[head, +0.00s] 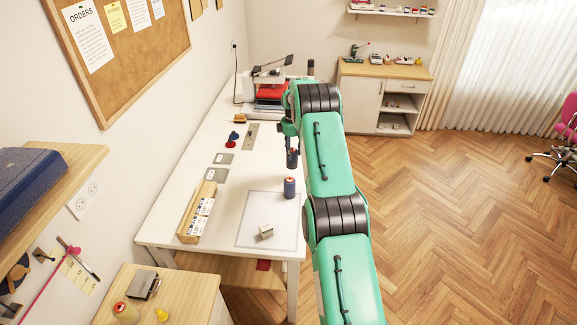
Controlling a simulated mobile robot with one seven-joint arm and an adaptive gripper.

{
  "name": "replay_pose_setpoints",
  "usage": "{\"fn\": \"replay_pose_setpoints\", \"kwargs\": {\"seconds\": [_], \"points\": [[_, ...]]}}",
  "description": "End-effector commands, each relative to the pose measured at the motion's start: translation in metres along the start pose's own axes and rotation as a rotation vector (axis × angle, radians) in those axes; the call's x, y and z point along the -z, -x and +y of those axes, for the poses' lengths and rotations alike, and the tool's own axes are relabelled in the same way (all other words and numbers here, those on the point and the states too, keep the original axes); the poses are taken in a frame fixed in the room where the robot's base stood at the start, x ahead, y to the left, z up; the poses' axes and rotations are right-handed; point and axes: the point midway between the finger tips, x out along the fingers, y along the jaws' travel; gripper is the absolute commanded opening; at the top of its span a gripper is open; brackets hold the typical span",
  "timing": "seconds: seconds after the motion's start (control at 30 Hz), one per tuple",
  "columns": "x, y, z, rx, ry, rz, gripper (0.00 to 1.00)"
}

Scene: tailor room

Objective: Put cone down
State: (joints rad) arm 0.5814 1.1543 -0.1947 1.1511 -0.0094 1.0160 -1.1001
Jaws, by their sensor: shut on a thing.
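A dark blue cone (289,188) with a reddish top shows just below my gripper (292,165), near the right edge of the white table (215,245). My gripper points down, small and dark in this view, and is shut on the cone. The finger contact is too small to make out. I cannot tell whether the cone's base touches the table or hangs a little above it. A pale outlined mat (250,238) lies at the table's near right, close to the cone in the picture.
Grey label plates (215,175) and a red-and-blue item (233,138) lie farther back. A machine (268,92) stands at the far end.

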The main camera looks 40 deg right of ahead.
Motion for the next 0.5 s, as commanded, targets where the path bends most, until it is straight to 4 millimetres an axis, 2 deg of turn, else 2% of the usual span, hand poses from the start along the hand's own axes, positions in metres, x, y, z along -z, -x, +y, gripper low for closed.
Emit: {"fn": "replay_pose_setpoints", "kwargs": {"seconds": [0.2, 0.5], "points": [[0.000, -0.028, 0.000, 0.000, 0.000, 0.000, 0.12], [0.001, -0.036, 0.000, -0.002, 0.000, 0.001, 0.12]]}}
